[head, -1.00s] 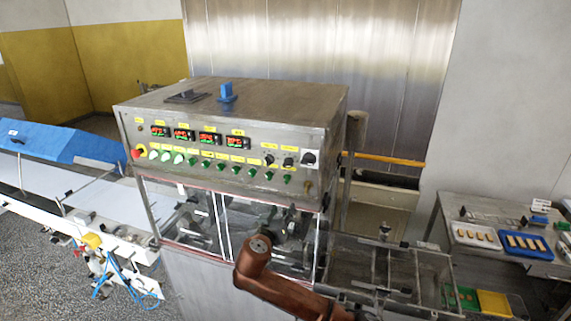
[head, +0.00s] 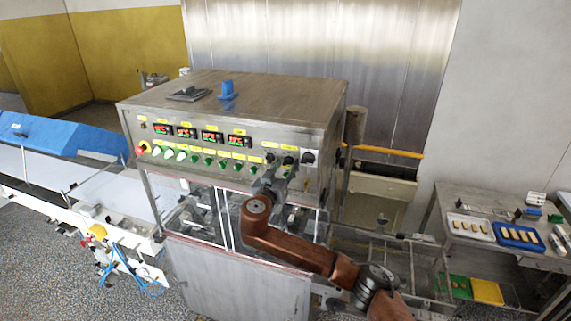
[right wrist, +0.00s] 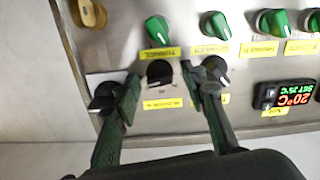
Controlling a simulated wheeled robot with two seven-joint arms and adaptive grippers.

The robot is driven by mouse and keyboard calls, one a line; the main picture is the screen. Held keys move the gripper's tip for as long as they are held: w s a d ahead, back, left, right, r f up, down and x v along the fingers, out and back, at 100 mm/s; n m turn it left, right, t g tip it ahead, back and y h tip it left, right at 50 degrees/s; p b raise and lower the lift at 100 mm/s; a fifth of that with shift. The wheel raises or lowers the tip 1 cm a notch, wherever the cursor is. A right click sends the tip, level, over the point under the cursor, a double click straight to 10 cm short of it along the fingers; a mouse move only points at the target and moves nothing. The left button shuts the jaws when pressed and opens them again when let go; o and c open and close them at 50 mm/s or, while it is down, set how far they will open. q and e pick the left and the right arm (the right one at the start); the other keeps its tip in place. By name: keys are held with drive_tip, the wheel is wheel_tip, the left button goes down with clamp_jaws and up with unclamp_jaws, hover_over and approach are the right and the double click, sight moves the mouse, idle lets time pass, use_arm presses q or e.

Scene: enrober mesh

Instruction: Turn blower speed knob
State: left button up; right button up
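The control panel (head: 215,158) on the steel machine carries three black knobs at its right end. They are the left knob (head: 270,157), the middle knob (head: 289,160) and the right knob (head: 308,158). My right gripper (head: 281,178) is up at the panel just below them. In the right wrist view, which is upside down, my open right gripper (right wrist: 161,80) has its fingertips on either side of the middle black knob (right wrist: 160,72), with gaps showing. The yellow labels are too small to read, so I cannot tell which knob is blower speed. My left gripper is out of view.
Green knobs (right wrist: 157,29) and a red temperature display (right wrist: 293,95) are close by on the panel. A blue-covered conveyor (head: 60,136) stands at the left. A side table (head: 480,205) with trays stands at the right.

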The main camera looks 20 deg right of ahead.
drive_tip(key=shift+c, duration=0.4)
clamp_jaws()
drive_tip(key=n+b, duration=0.1)
drive_tip(key=b, duration=0.2)
drive_tip(key=n+b, duration=0.1)
drive_tip(key=b, duration=0.2)
drive_tip(key=shift+f+n+b, duration=0.35)
drive_tip(key=shift+n, duration=0.05)
drive_tip(key=n, duration=0.3)
drive_tip(key=shift+r+n+b, duration=0.3)
drive_tip(key=shift+b, duration=0.1)
drive_tip(key=n, duration=0.3)
drive_tip(key=shift+r+n+p, duration=0.1)
drive_tip(key=shift+n+p, duration=0.2)
drive_tip(key=shift+p, duration=0.1)
drive_tip(key=n+p, duration=0.2)
drive_tip(key=n, duration=0.3)
drive_tip(key=shift+n, duration=0.3)
